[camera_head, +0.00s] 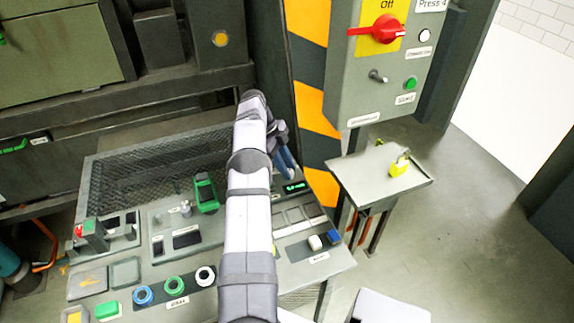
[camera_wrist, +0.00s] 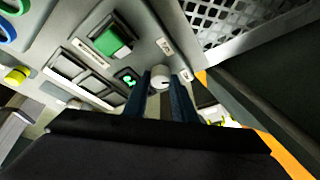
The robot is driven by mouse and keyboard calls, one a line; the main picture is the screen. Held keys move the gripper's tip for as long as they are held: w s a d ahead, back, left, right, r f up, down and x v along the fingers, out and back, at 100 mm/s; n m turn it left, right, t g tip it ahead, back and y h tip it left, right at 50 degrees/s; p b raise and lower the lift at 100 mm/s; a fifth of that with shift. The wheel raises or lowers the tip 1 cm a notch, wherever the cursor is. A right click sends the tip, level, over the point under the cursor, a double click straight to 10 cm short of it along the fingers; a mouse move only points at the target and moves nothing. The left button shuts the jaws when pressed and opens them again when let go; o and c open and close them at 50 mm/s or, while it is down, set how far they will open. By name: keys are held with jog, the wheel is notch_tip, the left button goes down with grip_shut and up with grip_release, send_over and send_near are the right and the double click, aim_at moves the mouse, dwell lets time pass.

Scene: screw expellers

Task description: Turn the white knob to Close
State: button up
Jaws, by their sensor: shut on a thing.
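The white knob (camera_wrist: 161,77) is round, with a small dark mark on its face, and sits on the grey control panel (camera_wrist: 150,32) in the wrist view. My gripper (camera_wrist: 160,87) has its two blue fingers on either side of the knob, shut on it. Two small white labels (camera_wrist: 165,46) are beside the knob; their text is too small to read. In the head view my gripper (camera_head: 285,160) is at the back right of the control desk (camera_head: 135,253), and my arm hides the knob.
A green display (camera_head: 295,187) and a green lever (camera_head: 205,195) are close to my arm. A grey switch box (camera_head: 376,100) with a red rotary switch (camera_head: 381,29) stands at the right. A yellow padlock (camera_head: 399,168) lies on a small side table (camera_head: 365,181). A mesh panel (camera_head: 150,165) backs the desk.

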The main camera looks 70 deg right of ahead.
dwell(0.6)
jog(key=o, duration=0.8)
jog(key=shift+c, duration=0.2)
jog(key=shift+d+r, duration=0.1)
jog(key=shift+r, duration=0.4)
notch_tip(320, 180, up, 6)
jog(key=p, duration=0.4)
jog(key=shift+r, duration=0.25)
jog(key=shift+r+p, duration=1.25)
jog(key=shift+p, duration=0.15)
jog(key=shift+w, duration=0.1)
